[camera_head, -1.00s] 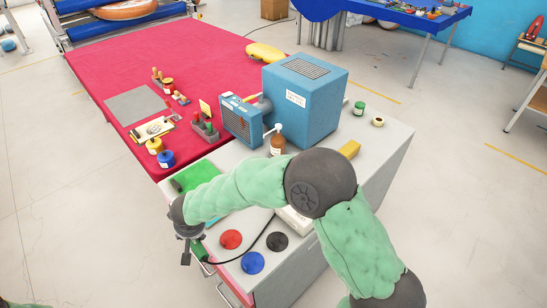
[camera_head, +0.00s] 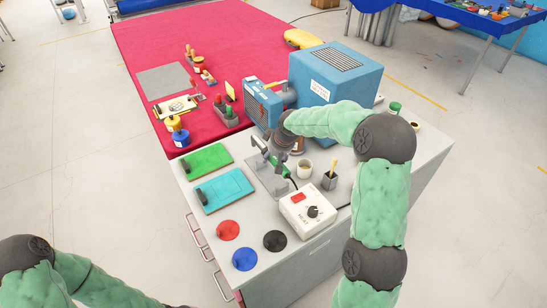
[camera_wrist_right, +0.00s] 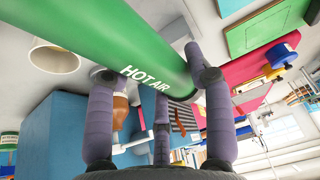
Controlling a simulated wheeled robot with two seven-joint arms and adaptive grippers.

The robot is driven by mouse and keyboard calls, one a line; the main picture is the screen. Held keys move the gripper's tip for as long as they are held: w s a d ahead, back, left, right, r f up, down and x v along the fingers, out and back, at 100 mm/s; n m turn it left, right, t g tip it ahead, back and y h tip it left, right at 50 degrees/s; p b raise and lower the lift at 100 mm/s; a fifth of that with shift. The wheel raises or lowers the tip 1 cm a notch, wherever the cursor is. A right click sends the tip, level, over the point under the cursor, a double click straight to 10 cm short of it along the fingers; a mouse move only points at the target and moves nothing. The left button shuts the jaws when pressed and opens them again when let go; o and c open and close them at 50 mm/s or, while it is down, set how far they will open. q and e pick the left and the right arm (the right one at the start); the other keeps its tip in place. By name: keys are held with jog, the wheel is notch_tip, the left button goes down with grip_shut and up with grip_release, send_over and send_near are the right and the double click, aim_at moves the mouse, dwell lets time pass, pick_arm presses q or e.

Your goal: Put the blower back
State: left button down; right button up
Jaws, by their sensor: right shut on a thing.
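The blower is a green hot-air tool lettered "HOT AIR". Its green body (camera_wrist_right: 110,45) crosses the right wrist view, between the fingers of my right gripper (camera_wrist_right: 150,75). In the head view my right gripper (camera_head: 274,155) is low over a grey metal stand plate (camera_head: 262,183) on the cabinet top, shut on the blower. A short green part of the blower (camera_head: 286,172) shows there, beside the stand. The arm and gripper hide the rest, so I cannot tell whether the blower touches the stand. My left arm enters at lower left; its gripper is out of frame.
A white control box (camera_head: 307,208) sits right of the stand. A cup (camera_head: 304,169), a grey brush holder (camera_head: 329,181) and a blue machine (camera_head: 335,80) stand close by. Green (camera_head: 206,160) and turquoise (camera_head: 224,190) boards lie left. Discs lie in front.

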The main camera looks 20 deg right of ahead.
jog(key=shift+f+b, duration=2.15)
jog(key=shift+f, duration=1.1)
jog(key=shift+f+b, duration=0.3)
jog(key=shift+f, duration=0.25)
dwell(0.5)
jog(key=o, duration=1.2)
jog(key=shift+a, duration=0.1)
jog(key=shift+o, duration=0.2)
jog(key=o, duration=0.4)
jog(key=shift+f, duration=0.1)
jog(key=shift+r+p, duration=2)
jog(key=shift+r, duration=1.1)
